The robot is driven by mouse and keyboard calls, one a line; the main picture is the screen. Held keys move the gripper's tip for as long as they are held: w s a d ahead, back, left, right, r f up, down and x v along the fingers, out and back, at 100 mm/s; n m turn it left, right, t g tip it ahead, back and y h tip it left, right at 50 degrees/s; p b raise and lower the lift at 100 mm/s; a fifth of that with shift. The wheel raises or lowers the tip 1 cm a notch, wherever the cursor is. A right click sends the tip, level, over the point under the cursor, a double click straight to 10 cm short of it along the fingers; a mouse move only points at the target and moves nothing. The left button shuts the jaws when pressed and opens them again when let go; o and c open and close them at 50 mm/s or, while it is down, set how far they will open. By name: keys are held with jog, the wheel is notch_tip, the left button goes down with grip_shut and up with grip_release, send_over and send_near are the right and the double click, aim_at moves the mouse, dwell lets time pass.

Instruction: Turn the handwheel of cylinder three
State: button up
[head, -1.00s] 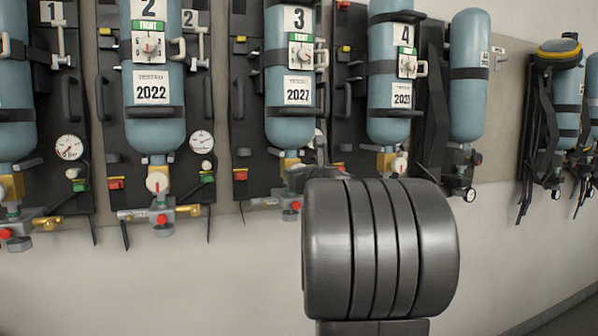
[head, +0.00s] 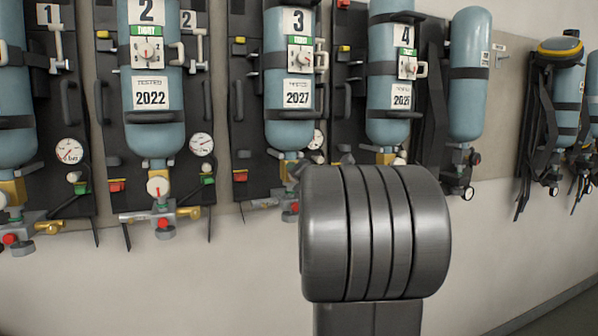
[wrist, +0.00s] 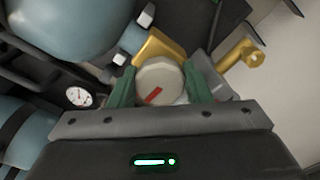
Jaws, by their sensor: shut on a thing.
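Cylinder three (head: 290,75) is blue, hangs on the wall and carries a "3" tag and a 2027 label. Its valve end is partly hidden behind my arm in the head view. In the wrist view, a pale round handwheel (wrist: 160,75) with a red mark sits on a brass valve body (wrist: 158,46). My gripper (wrist: 159,85) is shut on this handwheel, with one green finger on each side. The red mark slants in the wrist picture. The fingers are hidden in the head view.
Cylinder two (head: 152,80) hangs to the left and cylinder four (head: 390,80) to the right. A gauge (wrist: 79,97) and a brass fitting (wrist: 245,56) lie close to my gripper. The wall below the cylinders is bare.

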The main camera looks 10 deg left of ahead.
jog(key=m+p, duration=0.3)
jog(key=m, duration=0.4)
jog(key=m+p, duration=0.3)
jog(key=m, duration=0.4)
jog(key=m+p, duration=0.3)
jog(key=m, duration=0.3)
jog(key=shift+f, duration=0.1)
jog(key=m+p, duration=0.3)
jog(key=m, duration=0.3)
jog(key=shift+m, duration=0.3)
jog(key=m+p, duration=0.2)
jog(key=m, duration=0.4)
jog(key=shift+a+m, duration=0.1)
jog(key=shift+m, duration=0.2)
jog(key=m+p, duration=0.3)
jog(key=m, duration=0.4)
jog(key=shift+s, duration=0.1)
jog(key=m+p, duration=0.1)
jog(key=m, duration=0.5)
jog(key=shift+m+p, duration=0.3)
jog(key=shift+p, duration=0.05)
jog(key=m, duration=0.6)
jog(key=shift+m, duration=0.4)
